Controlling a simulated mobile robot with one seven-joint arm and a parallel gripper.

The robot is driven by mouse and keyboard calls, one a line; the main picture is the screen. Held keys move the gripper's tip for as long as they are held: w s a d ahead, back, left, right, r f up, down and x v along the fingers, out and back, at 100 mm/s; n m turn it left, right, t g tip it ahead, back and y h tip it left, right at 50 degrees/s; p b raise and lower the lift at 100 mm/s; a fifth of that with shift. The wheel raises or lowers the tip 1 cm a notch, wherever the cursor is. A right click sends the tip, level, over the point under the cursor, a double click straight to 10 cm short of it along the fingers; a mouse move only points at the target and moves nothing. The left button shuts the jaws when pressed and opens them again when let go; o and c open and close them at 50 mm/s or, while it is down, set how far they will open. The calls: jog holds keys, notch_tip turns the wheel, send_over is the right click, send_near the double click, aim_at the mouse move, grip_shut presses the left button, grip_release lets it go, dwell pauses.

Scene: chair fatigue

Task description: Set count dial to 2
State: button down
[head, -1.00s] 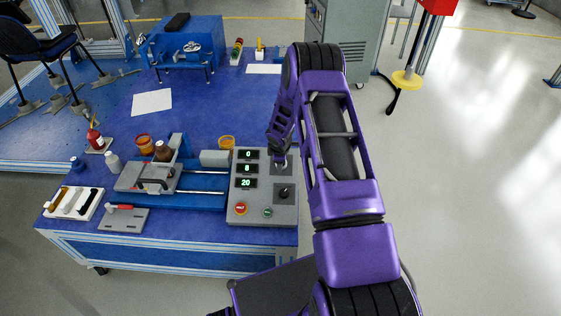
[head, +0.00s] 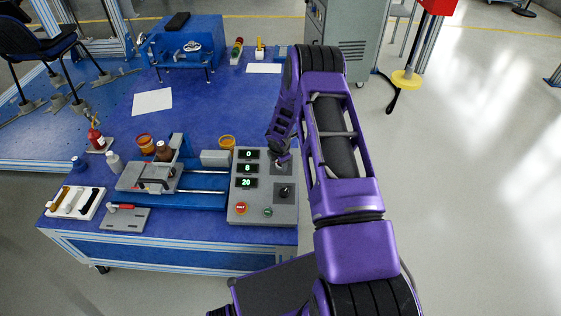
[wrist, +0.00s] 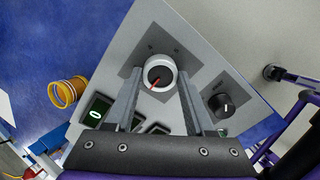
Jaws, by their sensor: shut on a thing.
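The grey control panel (head: 252,211) carries an upper dial, a lower black knob (head: 285,192) and displays reading 0, 8 and 20 (head: 246,183). In the wrist view the upper dial (wrist: 159,73) is a round pale knob with a dark face and a red pointer slanting to the lower left. My gripper (wrist: 159,82) is shut on this dial, one finger on each side. In the head view my gripper (head: 281,160) hides most of the dial. The small markings around the dial are too small to read.
The black knob (wrist: 221,104) is close to the right finger in the wrist view. A yellow-orange cup (head: 227,142) stands behind the panel.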

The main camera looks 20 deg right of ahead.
dwell(0.4)
jog(key=shift+c, duration=1.3)
grip_release()
jog(key=p+v, duration=0.3)
jog(key=v, duration=1.4)
jog(key=shift+r, duration=0.2)
jog(key=shift+s+a, duration=0.1)
